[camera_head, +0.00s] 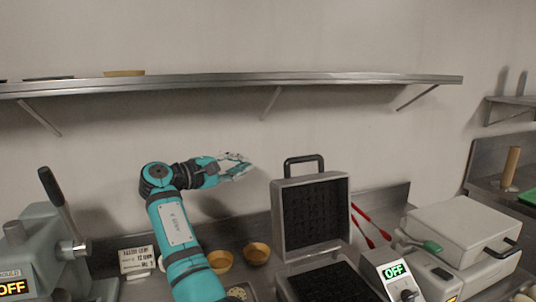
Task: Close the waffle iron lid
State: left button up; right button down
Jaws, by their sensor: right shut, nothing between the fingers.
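The waffle iron stands open on the counter right of centre. Its lid (283,215) is up, close to vertical, with the dark grid plate facing me and a black handle (304,160) on top. The lower dark plate (335,283) lies exposed below it, partly cut off by the picture's bottom edge. My right gripper (238,168) is shut and empty, to the left of the lid near the height of its handle, apart from it in the picture. My left gripper is not in view.
A second appliance (465,228) with its lid down stands right of the waffle iron. Red-handled tools (371,230) lie between them. A grey machine with a lever (40,240) is at left. Small bowls (257,253) sit near my arm. A metal shelf (230,84) spans the wall above.

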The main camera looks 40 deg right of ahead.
jog(key=d+p, duration=0.3)
jog(key=d, duration=0.7)
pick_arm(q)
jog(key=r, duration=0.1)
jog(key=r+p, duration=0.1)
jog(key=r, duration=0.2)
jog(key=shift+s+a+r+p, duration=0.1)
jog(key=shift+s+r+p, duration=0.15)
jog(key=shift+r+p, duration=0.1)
pick_arm(e)
jog(key=s, duration=0.2)
jog(key=s+a, duration=0.1)
jog(key=shift+s+a+r, duration=0.15)
jog(key=shift+s, duration=0.2)
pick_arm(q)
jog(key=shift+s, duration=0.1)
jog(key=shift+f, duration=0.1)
